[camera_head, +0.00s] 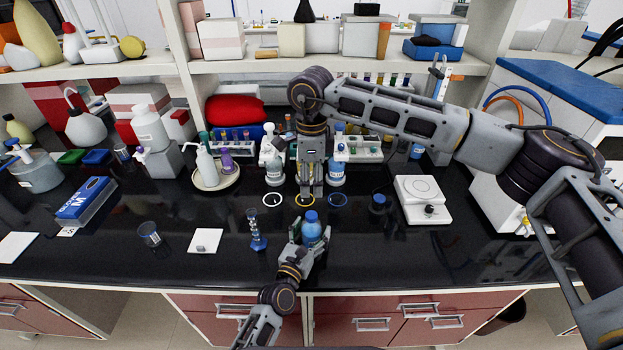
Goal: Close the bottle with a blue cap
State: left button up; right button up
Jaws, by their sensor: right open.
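A small blue bottle (312,232) stands between the fingers of my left gripper (311,240), near the front of the black bench. Its top is blue and round; I cannot tell whether this is a cap seated on it. My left gripper appears shut on the bottle's sides. My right gripper (311,192) points down above the yellow ring (304,200), behind the bottle and apart from it. It is open, and no object shows clearly between its fingers. A small dark blue round thing (378,202) is on the bench to the right.
A white ring (272,199) and a blue ring (338,200) flank the yellow one. White wash bottles (272,165) stand behind. A white balance (423,199) stands right. The right front bench is clear.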

pick_arm(q)
jog(key=shift+s+a, duration=0.1)
jog(key=shift+s, duration=0.05)
dwell(0.3)
jog(key=shift+v, duration=5.85)
